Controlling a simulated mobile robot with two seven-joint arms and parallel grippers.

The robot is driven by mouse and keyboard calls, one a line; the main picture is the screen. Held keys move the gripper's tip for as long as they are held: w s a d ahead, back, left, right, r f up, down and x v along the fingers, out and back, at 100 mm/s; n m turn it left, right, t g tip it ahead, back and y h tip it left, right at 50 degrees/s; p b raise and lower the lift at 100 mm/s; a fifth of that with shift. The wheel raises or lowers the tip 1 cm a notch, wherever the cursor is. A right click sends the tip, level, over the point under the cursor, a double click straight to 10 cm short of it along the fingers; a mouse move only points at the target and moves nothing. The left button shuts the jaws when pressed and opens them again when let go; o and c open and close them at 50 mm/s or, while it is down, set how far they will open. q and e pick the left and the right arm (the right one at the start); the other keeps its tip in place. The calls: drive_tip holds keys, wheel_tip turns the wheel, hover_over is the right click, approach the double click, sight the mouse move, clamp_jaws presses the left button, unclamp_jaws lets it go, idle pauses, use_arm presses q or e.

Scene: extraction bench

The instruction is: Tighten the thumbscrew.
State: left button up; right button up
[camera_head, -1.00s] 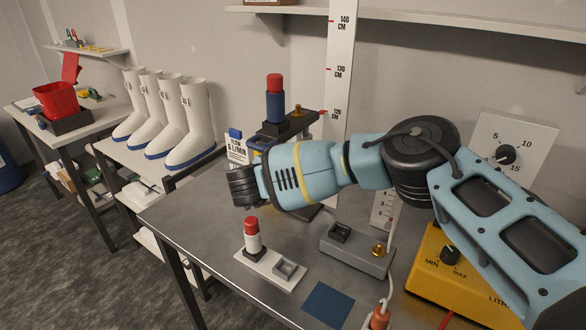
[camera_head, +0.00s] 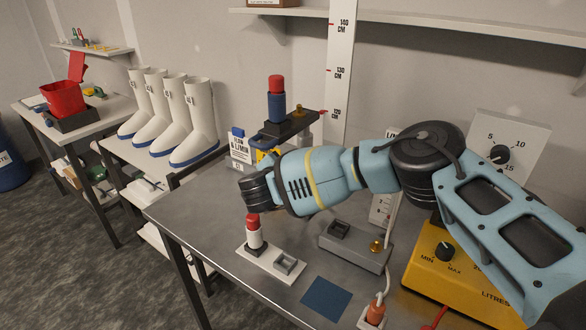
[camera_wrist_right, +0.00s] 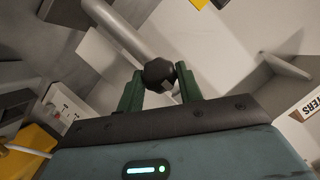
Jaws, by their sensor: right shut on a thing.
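In the right wrist view a small black faceted knob (camera_wrist_right: 159,74), which looks like the thumbscrew, sits between the two green fingers of my right gripper (camera_wrist_right: 160,85). The fingers are closed on its sides. A grey cylindrical bar (camera_wrist_right: 118,30) runs just behind the knob. In the head view my right wrist reaches leftward over the bench, and the fingers and knob are hidden there. My left gripper is in neither current view.
On the metal bench stand a white base (camera_head: 262,259) with a red-capped bottle (camera_head: 254,232), a grey block (camera_head: 352,248) with a brass knob, and a blue mat (camera_head: 327,298). A dark stand arm (camera_head: 290,124) is behind my wrist. A yellow unit (camera_head: 437,270) is right.

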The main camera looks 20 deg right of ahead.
drive_tip(key=o, duration=1)
drive_tip(key=shift+v, duration=3.9)
